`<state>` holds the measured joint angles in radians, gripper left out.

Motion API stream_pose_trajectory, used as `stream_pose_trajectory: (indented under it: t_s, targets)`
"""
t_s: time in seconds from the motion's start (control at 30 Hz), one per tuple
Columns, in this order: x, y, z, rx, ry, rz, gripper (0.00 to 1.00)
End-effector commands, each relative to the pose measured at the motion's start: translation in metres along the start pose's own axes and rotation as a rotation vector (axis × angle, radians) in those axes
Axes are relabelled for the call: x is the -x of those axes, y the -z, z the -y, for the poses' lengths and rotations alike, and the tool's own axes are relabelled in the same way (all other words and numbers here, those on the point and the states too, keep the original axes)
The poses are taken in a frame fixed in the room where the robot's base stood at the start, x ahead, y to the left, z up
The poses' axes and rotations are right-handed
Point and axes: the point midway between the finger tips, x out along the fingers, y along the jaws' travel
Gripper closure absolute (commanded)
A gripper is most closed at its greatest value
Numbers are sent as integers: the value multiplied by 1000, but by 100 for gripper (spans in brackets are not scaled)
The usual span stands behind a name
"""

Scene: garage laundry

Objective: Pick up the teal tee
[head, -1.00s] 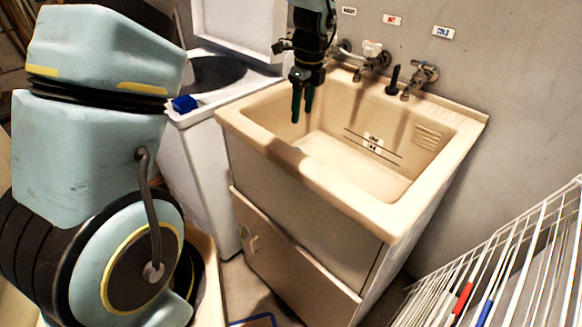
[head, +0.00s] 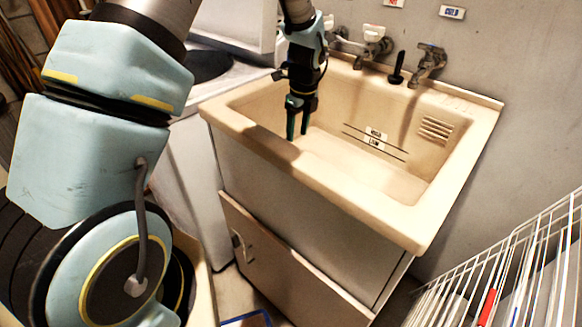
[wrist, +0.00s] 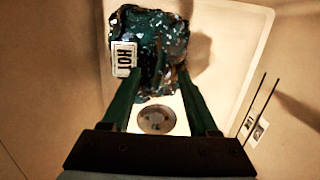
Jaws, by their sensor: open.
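A crumpled dark teal cloth with pale flecks (wrist: 165,32), which looks like the teal tee, lies in the sink basin at the top of the wrist view. In the head view my gripper (head: 298,134) points down into the left part of the basin. The cloth is not visible there.
The beige sink (head: 350,210) has a raised rim around the gripper. Taps (head: 430,62) and a black upright handle (head: 398,68) stand along its back. A round drain (wrist: 156,119) lies below the cloth in the wrist view. A white wire rack (head: 520,260) stands at right.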

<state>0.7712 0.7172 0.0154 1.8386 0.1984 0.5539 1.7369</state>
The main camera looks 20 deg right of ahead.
Motion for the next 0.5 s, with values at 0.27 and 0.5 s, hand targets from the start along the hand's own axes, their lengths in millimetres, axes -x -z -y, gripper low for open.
stream_pose_trajectory:
  t_s: [0.27, 0.5]
  targets:
    - [-37, 7, -2, 1, -4, -1, 40]
    - [-50, 7, -1, -1, 0, 1, 40]
